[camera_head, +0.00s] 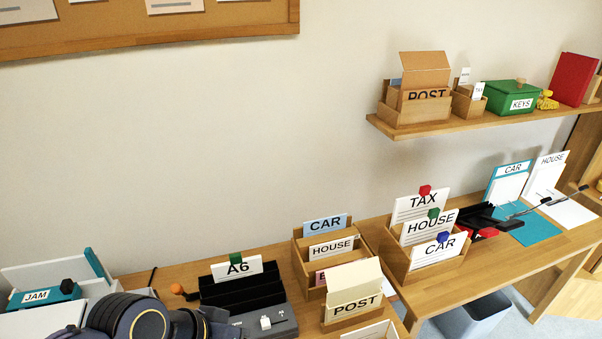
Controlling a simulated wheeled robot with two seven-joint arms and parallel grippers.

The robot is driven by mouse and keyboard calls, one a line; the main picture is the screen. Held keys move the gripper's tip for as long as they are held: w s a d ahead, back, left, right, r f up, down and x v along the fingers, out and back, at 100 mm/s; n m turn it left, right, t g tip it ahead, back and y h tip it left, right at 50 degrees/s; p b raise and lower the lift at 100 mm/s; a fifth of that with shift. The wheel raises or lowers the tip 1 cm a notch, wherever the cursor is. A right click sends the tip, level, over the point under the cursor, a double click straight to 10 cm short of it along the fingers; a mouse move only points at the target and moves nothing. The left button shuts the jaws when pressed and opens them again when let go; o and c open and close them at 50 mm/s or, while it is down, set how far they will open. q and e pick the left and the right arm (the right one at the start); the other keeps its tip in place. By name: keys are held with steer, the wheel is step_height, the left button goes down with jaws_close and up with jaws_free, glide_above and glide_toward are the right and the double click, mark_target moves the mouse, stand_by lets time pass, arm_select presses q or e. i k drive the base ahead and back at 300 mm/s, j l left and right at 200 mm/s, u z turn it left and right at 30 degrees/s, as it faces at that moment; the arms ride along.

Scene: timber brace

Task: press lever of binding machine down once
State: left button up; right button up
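A black machine (243,290) stands at the front of the desk, left of centre. It has black slots, a white A6 card with a green clip, and a grey front panel with a small light slider. I take this to be the binding machine. My dark blue-grey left arm comes in from the lower left. No fingertips of my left gripper show. My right arm and gripper are out of view.
A wooden sorter (323,245) with CAR and HOUSE cards and a POST box (353,294) stand close right of the machine. A teal JAM device (42,294) is at the far left. A card tray (430,244) stands farther right. A shelf (480,122) hangs above.

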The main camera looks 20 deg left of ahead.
mark_target(176, 288)
steer(key=k+j+u, duration=0.1)
steer(key=k+u, duration=0.15)
steer(key=u, duration=0.2)
steer(key=k+j+u, duration=0.15)
steer(key=u, duration=0.25)
steer(key=k+j+u, duration=0.25)
steer(key=u, duration=0.2)
steer(key=k, duration=0.05)
